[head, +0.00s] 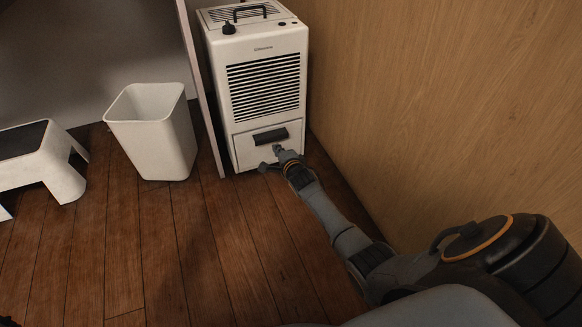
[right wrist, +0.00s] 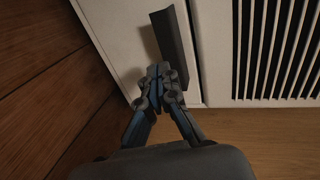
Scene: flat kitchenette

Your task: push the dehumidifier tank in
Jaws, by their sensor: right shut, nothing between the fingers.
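The white dehumidifier (head: 262,50) stands on the floor against the wood-panelled wall, its black louvred grille facing me. Its tank (head: 255,153) is the white front panel at the bottom, with a dark recessed handle (head: 270,135). In the right wrist view the tank front (right wrist: 120,50) and the dark handle (right wrist: 170,45) are close to the fingertips. My right gripper (head: 270,158) is shut and empty, right at the lower tank front; it also shows in the right wrist view (right wrist: 160,72). I cannot tell whether it touches the panel. My left gripper is not in view.
A white waste bin (head: 150,120) stands left of the dehumidifier, beyond a thin upright panel (head: 205,95). A white step stool (head: 50,165) is at the far left. The wooden wall (head: 430,100) runs close along the right. The wooden floor in front is clear.

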